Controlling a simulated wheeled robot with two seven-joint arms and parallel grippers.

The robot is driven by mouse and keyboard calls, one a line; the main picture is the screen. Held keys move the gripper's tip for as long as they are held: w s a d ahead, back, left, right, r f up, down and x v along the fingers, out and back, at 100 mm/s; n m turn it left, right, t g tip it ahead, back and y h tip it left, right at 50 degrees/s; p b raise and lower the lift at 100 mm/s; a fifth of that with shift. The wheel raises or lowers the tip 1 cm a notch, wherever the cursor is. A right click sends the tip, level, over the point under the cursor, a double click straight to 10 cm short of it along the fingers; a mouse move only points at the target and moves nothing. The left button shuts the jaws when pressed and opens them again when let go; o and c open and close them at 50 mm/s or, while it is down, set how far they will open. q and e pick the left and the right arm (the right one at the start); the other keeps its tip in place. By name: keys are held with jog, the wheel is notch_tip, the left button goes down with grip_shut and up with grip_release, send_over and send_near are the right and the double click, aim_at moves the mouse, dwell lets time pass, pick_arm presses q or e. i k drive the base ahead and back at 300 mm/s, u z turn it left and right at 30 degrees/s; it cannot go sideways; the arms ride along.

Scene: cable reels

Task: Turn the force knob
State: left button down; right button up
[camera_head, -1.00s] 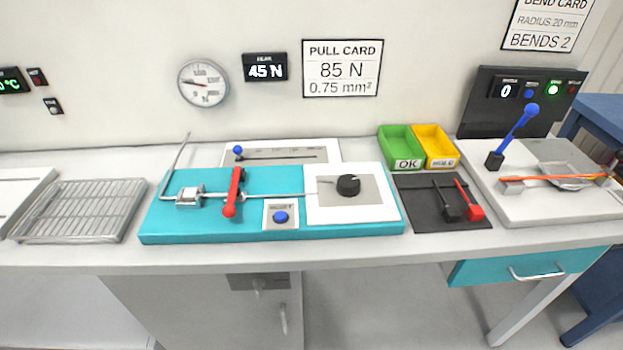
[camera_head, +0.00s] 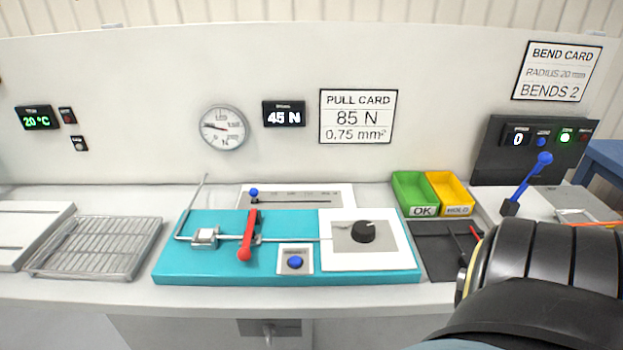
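The black force knob (camera_head: 364,231) sits on a white and grey plate at the right end of the turquoise pull-test fixture (camera_head: 190,271). A small white mark shows on the knob's top. The force display (camera_head: 284,113) on the wall reads 45 N. The pull card (camera_head: 357,116) to its right reads 85 N, 0.75 mm². A black arm link of mine fills the lower right corner, to the right of the knob and apart from it. Neither gripper is in view.
A red lever (camera_head: 249,237) and a blue button (camera_head: 295,262) are left of the knob. A green OK bin (camera_head: 413,192) and a yellow HOLD bin (camera_head: 449,191) stand behind right. A wire rack (camera_head: 95,247) lies at left. My arm partly hides the black mat (camera_head: 437,250) and bending station.

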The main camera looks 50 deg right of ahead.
aim_at(363, 232)
jog(key=u, duration=0.05)
jog(key=k, duration=0.9)
jog(key=z, duration=1.15)
jog(key=i, duration=0.25)
